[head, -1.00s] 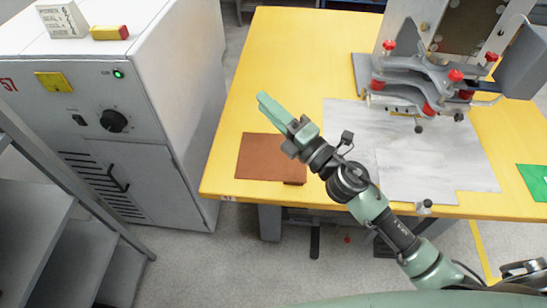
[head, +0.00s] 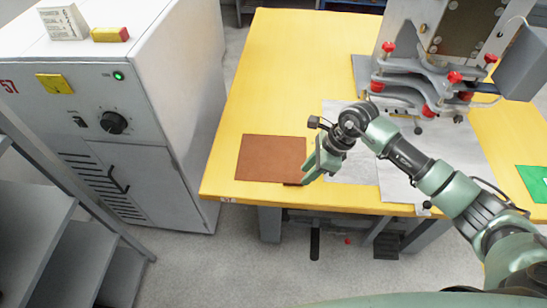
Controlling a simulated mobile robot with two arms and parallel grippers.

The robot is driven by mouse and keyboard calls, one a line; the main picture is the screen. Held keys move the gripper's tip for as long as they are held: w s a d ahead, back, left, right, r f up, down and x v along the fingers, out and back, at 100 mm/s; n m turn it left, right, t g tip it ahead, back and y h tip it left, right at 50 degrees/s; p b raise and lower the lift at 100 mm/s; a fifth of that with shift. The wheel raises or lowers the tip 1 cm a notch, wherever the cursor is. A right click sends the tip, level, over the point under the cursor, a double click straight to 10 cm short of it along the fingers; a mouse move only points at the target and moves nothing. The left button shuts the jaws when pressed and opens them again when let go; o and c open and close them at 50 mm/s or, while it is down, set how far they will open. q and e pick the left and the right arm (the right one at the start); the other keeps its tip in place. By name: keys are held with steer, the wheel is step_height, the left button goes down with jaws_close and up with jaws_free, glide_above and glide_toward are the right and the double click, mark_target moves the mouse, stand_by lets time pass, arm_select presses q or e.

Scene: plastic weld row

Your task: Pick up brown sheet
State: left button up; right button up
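The brown sheet (head: 268,158) lies flat near the front left edge of the yellow table. A small darker brown tab (head: 292,184) shows at its front right corner. My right gripper (head: 306,178) points down and to the left beside that corner, close to the tab. From this angle I cannot tell whether its fingers touch the tab or how far apart they are. My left gripper is out of view.
The yellow table (head: 270,75) is clear behind the brown sheet. Grey sheets (head: 345,115) lie under a welding machine (head: 430,80) with red knobs. A green sheet (head: 535,178) is at the right edge. A white cabinet (head: 170,110) stands to the left.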

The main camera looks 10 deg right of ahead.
steer(key=shift+p+x, duration=0.55)
steer(key=shift+x, duration=1.85)
steer(key=shift+s, duration=0.1)
jaws_close()
steer(key=shift+r, duration=0.1)
